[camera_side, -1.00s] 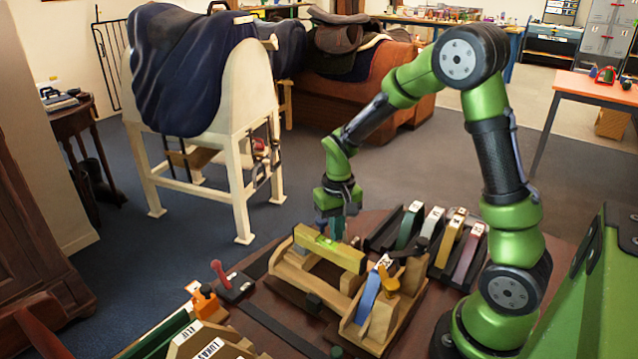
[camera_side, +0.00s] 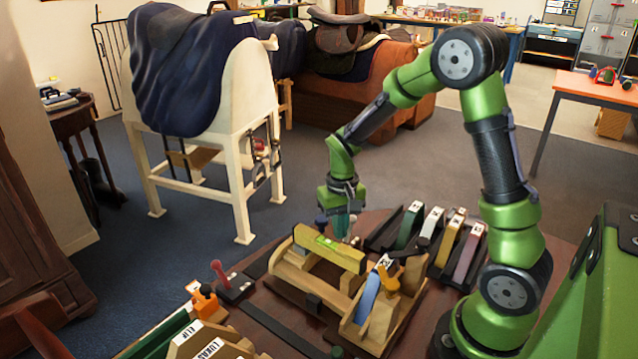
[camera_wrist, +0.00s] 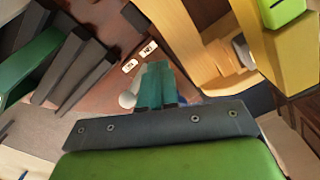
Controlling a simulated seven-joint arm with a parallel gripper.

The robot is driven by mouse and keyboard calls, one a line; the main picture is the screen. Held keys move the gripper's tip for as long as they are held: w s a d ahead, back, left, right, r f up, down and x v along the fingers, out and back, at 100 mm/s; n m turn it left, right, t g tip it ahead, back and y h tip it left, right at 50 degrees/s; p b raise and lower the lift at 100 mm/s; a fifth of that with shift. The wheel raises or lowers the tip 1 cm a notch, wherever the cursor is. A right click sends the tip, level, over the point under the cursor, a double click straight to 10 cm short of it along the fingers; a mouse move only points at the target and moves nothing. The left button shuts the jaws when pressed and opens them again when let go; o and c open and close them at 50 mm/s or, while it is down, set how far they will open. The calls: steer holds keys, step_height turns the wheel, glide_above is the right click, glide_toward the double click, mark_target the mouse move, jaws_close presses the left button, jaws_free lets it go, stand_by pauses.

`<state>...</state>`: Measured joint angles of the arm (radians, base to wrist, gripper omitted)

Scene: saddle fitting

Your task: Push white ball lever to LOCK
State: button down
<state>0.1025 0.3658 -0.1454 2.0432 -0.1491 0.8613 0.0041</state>
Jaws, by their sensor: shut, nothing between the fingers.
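My gripper (camera_side: 342,232) points down behind the wooden fixture (camera_side: 328,248), with its teal fingers together and empty. In the wrist view the closed fingers (camera_wrist: 156,82) reach down over the brown board. A whitish ball (camera_wrist: 127,100) shows right beside the fingers, on their left, partly hidden by them; I cannot tell whether they touch. Two small white labels (camera_wrist: 130,65) lie on the board beyond the fingertips; their text is too small to read. The lever's shaft is not clear in either view.
A dark blue knob (camera_side: 321,221) stands just left of my gripper. A rack with several coloured slabs (camera_side: 408,226) is to the right. The wooden fixture with a yellow-green bar and a blue strap (camera_side: 368,296) fills the space in front.

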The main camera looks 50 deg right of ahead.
steer(key=shift+a, duration=0.25)
step_height(320, 180, up, 7)
stand_by(0.7)
steer(key=s+a+r+n+t+y, duration=0.2)
steer(key=s+a+r+t, duration=0.5)
steer(key=s+a+r, duration=0.4)
steer(key=shift+s+r, duration=0.45)
steer(key=shift+s, duration=0.05)
stand_by(0.5)
